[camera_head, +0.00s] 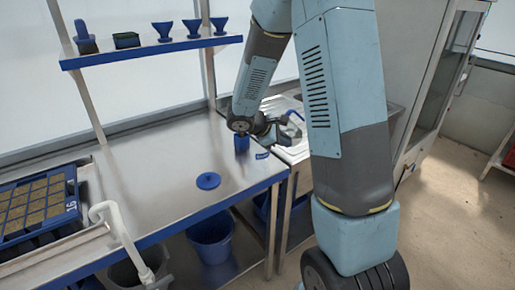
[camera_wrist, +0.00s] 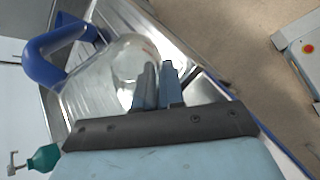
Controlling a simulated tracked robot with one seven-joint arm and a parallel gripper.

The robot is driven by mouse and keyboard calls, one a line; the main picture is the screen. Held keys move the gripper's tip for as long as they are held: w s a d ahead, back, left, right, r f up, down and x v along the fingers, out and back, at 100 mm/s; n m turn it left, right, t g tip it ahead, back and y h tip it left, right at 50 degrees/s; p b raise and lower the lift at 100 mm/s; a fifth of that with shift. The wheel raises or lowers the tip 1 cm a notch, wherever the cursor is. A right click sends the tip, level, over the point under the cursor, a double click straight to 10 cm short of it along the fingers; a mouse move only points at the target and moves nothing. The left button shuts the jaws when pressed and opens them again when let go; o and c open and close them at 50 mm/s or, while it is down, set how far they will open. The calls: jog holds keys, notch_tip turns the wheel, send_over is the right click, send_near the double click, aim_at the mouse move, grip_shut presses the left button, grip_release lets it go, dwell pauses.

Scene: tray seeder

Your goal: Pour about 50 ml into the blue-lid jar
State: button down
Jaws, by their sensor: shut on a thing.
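In the wrist view, a clear jug (camera_wrist: 125,65) with a thick blue handle (camera_wrist: 62,48) lies against the two fingers of my gripper (camera_wrist: 158,82). The fingers are close together on its wall; the exact contact is hard to see. In the head view my gripper (camera_head: 268,128) is low over the far right of the steel bench, partly hidden by my arm. A small blue vessel (camera_head: 242,144) stands on the bench just below my wrist; I cannot tell its contents. A round blue lid (camera_head: 208,181) with a knob lies flat on the bench, nearer the front edge.
A blue seed tray (camera_head: 72,203) and a pale curved pipe (camera_head: 122,232) are at the left. A blue shelf (camera_head: 150,50) with several funnels hangs above the bench. A sink (camera_head: 290,150) adjoins at the right. A blue bucket (camera_head: 212,240) is underneath. The bench middle is clear.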

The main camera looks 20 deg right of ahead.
jog(key=shift+r+h, duration=0.25)
jog(key=shift+h, duration=0.25)
jog(key=shift+r+h+p, duration=0.3)
jog(key=shift+r+h, duration=0.05)
jog(key=shift+h, duration=0.45)
jog(key=shift+a+r+h+p, duration=0.1)
jog(key=shift+r+h+p, duration=0.2)
jog(key=shift+h+p, duration=0.45)
dwell(2.0)
jog(key=shift+y, duration=0.25)
jog(key=shift+f+y, duration=0.4)
jog(key=shift+y, duration=0.5)
jog(key=y, duration=0.1)
jog(key=f+y, duration=0.1)
jog(key=shift+f+y, duration=0.25)
jog(key=shift+y, duration=0.15)
jog(key=shift+f+y, duration=0.2)
jog(key=shift+y, duration=0.3)
dwell(0.5)
